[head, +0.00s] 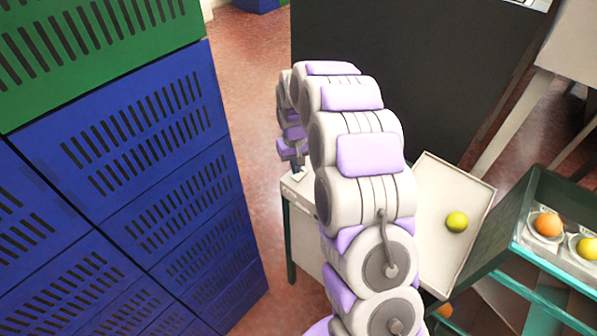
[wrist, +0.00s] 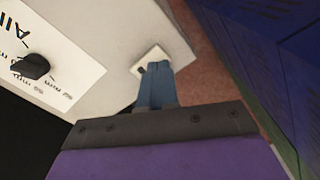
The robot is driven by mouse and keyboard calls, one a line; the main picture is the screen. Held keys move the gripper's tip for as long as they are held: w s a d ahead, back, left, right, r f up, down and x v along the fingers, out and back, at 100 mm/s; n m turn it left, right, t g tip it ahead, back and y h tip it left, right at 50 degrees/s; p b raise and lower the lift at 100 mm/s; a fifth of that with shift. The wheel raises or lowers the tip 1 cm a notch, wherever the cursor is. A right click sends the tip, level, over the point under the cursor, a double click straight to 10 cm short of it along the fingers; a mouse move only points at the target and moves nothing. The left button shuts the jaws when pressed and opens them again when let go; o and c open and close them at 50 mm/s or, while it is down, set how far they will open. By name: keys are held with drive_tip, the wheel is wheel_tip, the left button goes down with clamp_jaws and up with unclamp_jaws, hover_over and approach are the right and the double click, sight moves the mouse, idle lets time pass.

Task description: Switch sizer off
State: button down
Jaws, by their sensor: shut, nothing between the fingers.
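The sizer's pale cabinet (head: 303,228) stands beyond my arm, partly hidden by it. In the wrist view its pale panel (wrist: 105,22) fills the upper left. A small white switch plate (wrist: 152,57) with a small dark toggle (wrist: 141,70) is near the panel's edge. A black knob (wrist: 31,66) sits on a white label with printed words, farther left. My gripper (wrist: 155,72) is shut and empty, its blue-grey fingertips over the lower part of the switch plate, just right of the toggle. Whether they touch it I cannot tell. In the head view my gripper (head: 298,171) is small above the cabinet.
Stacked blue crates (head: 200,185) with a green one (head: 90,50) on top stand close on the left. A tilted pale tray (head: 432,250) holds a yellow-green fruit (head: 457,222). A green-framed conveyor (head: 520,215) with fruit in cups is at right. A dark panel (head: 400,60) stands behind.

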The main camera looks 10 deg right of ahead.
sight(296, 177)
drive_tip(key=shift+d+r+p, duration=0.1)
drive_tip(key=shift+r+p, duration=0.7)
drive_tip(key=shift+r, duration=1.65)
drive_tip(key=s+r, duration=0.7)
drive_tip(key=s, duration=0.4)
drive_tip(key=s+r+g+b, duration=0.1)
drive_tip(key=s, duration=1.4)
drive_tip(key=s+r+m+b, duration=0.1)
drive_tip(key=s+r, duration=0.1)
drive_tip(key=s, duration=1.4)
drive_tip(key=shift+r+g, duration=0.3)
drive_tip(key=shift+g, duration=0.1)
